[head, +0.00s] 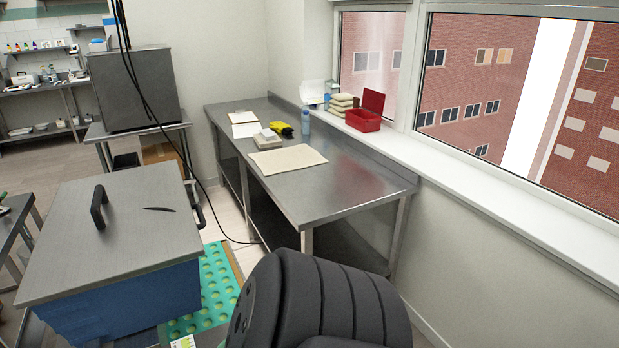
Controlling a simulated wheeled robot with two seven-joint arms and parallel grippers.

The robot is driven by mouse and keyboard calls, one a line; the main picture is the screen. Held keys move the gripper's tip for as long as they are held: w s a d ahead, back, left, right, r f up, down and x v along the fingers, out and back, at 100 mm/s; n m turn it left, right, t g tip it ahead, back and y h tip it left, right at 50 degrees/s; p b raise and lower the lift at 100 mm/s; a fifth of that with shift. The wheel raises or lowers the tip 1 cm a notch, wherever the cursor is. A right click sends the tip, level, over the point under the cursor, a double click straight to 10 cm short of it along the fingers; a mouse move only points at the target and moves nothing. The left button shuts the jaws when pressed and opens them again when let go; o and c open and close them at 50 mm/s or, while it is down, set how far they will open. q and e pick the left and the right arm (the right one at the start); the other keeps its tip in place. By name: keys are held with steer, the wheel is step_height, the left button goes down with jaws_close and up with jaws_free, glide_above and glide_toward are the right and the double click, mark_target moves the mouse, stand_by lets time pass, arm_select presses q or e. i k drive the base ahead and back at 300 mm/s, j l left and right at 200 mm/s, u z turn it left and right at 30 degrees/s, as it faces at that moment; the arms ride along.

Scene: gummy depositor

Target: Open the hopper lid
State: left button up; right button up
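A blue box that looks like the hopper (130,300) stands at the lower left of the head view. A flat grey lid (120,240) lies level over its top and looks closed. A black arched handle (98,207) stands up from the lid's left part. A small dark mark (160,209) shows on the lid to the right of the handle. The inside of the box is hidden. Neither of my grippers shows in this view.
A green mat with round yellowish spots (222,285) lies beside the box. A steel table (340,185) with a board, papers and a yellow item stands along the window wall. A steel cabinet (135,85) is behind. Black cables (150,110) hang down.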

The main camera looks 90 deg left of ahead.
mark_target(95, 231)
steer(key=k+j+u, duration=0.1)
steer(key=u, duration=1.95)
